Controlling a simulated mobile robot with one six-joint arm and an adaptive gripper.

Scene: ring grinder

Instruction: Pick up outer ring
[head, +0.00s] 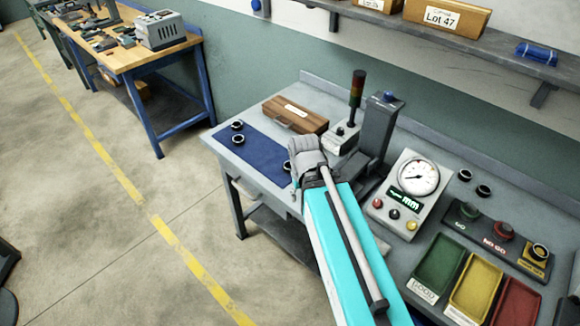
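Two small dark rings with bright rims, an upper one (238,125) and a lower one (238,139), rest at the left end of a blue mat (258,149) on the grey workbench. A third ring (287,167) lies near the mat's right end, partly hidden by my gripper. Two more rings, one (464,175) and another (483,190), lie on the bench right of the dial gauge. Which of these is the outer ring, I cannot tell. My gripper (294,182) is over the mat's right end, beside the third ring. Its fingertips are mostly hidden, so its opening does not show.
A wooden box (295,114), a signal tower (356,94) and a dark upright stand (377,128) stand behind my gripper. A dial gauge (411,187), a go/no-go block (497,238), and green (438,263), yellow (475,289) and red trays (515,305) are at right.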

